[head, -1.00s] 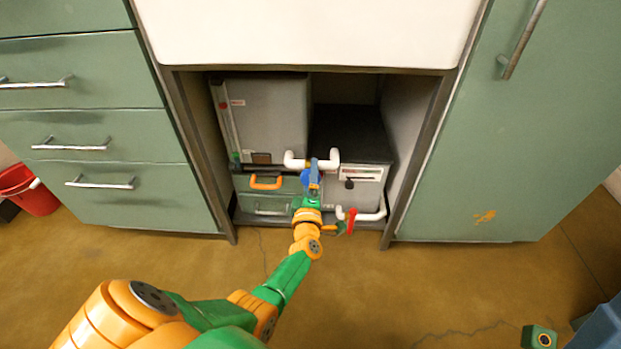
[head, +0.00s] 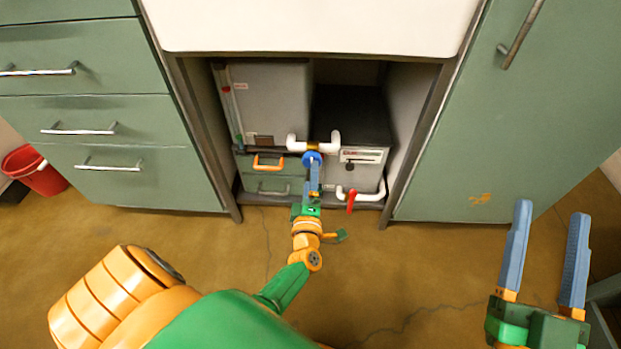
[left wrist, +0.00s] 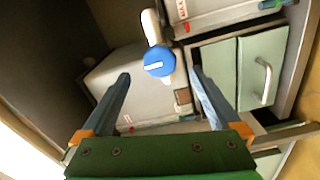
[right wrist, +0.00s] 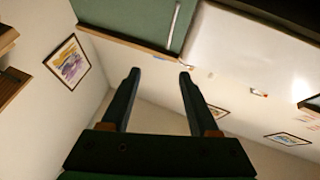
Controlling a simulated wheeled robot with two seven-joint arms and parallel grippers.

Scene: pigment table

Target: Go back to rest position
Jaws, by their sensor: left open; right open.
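My left gripper (head: 314,182) is at the opening under the counter, just below a blue round valve knob (head: 312,159) on white pipework. In the left wrist view the blue knob (left wrist: 158,61) shows beyond and between the open blue fingers (left wrist: 160,95), with nothing held. My right gripper (head: 545,250) is raised at the right of the head view, fingers up, open and empty. In the right wrist view its fingers (right wrist: 158,85) point at a wall and the room's upper part.
Green drawers (head: 85,120) stand left, a green cabinet door (head: 510,130) right. A red bucket (head: 38,175) is far left. The floor in front is open.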

